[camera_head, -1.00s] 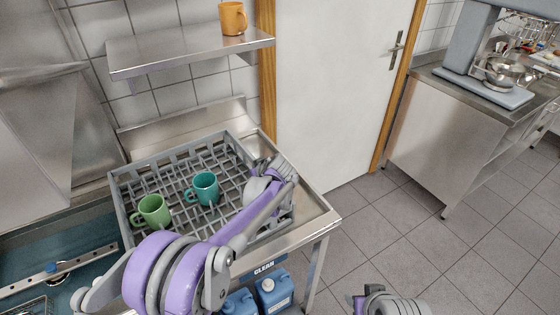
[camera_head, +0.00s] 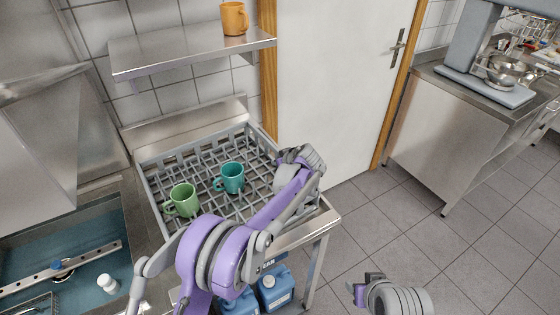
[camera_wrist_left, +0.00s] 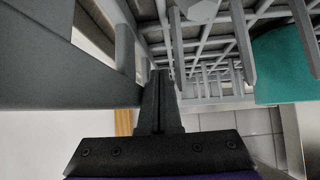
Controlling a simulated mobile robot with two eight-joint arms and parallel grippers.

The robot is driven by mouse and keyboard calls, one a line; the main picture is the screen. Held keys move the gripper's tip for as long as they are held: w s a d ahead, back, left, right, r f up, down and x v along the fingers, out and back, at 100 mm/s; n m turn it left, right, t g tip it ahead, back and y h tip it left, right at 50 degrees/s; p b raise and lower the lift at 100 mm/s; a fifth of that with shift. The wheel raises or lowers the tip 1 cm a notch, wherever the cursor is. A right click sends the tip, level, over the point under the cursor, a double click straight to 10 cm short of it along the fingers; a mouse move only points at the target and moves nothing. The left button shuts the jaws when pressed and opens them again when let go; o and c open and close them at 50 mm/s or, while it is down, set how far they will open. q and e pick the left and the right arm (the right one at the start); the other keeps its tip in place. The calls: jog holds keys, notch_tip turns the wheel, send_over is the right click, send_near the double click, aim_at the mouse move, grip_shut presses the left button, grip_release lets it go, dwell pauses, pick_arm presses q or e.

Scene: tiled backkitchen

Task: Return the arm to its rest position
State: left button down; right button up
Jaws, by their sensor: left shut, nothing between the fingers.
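My left arm reaches over the grey dish rack (camera_head: 150,200) from the front. My left gripper (camera_head: 303,157) is at the rack's right side, partly hidden by its own wrist in the head view. In the left wrist view its dark fingers (camera_wrist_left: 160,100) are shut with nothing between them, close among the rack's bars (camera_wrist_left: 235,45); I cannot tell whether they touch. A green mug (camera_head: 183,200) and a teal mug (camera_head: 231,178) stand upright in the rack. The teal mug (camera_wrist_left: 283,65) also shows at the wrist view's right. My right gripper (camera_head: 356,291) is low at the bottom edge; its fingers are unclear.
The rack sits on a steel counter (camera_head: 308,228) beside a sink (camera_head: 85,240). An orange mug (camera_head: 234,18) stands on a wall shelf (camera_head: 185,52) above. Blue canisters (camera_head: 275,290) are under the counter. A white door (camera_head: 335,90) and open floor (camera_head: 400,230) lie to the right.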

pick_arm(q)
jog(key=shift+s+a, duration=0.45)
jog(key=shift+a, duration=0.25)
notch_tip(320, 180, up, 8)
jog(key=p, duration=0.1)
pick_arm(e)
jog(key=shift+w+r, duration=0.3)
jog(key=shift+r, duration=0.25)
jog(key=shift+w+r, duration=0.3)
jog(key=shift+r, duration=0.25)
